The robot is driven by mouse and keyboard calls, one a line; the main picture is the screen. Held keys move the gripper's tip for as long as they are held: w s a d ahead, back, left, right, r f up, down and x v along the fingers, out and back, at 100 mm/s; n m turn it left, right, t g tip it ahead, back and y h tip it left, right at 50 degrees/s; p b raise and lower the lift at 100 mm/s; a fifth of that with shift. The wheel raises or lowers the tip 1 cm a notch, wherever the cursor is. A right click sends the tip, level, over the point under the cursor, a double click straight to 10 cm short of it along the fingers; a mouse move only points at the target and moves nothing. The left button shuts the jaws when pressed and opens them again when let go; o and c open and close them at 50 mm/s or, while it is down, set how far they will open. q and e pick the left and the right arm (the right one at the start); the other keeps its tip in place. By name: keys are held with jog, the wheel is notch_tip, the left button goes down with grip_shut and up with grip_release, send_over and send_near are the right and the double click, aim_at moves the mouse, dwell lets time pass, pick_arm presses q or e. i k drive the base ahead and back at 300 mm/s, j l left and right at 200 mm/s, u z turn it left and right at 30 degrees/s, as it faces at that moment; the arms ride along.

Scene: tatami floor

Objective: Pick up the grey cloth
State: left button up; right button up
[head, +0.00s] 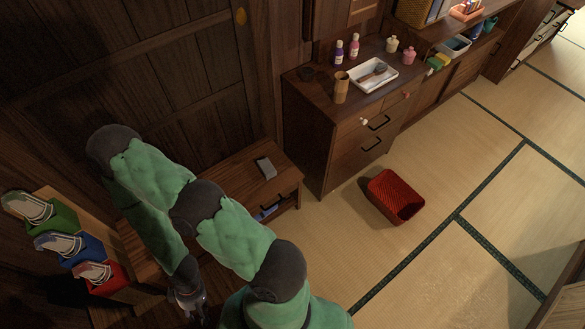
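A small grey folded piece, which looks like the grey cloth (265,168), lies on top of a low wooden stand (232,178) left of the dresser.
A wooden dresser (345,130) bears bottles, a cup and a white tray (374,75). A red basket (396,196) sits on the tatami. Green, blue and red bins (62,246) stand at the left. The stand has an open shelf with a blue item (268,211). Floor on the right is clear.

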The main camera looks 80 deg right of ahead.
aim_at(268, 170)
jog(key=j+z, duration=0.15)
jog(key=z, duration=2.3)
jog(key=k+l, duration=0.7)
jog(key=l, duration=0.15)
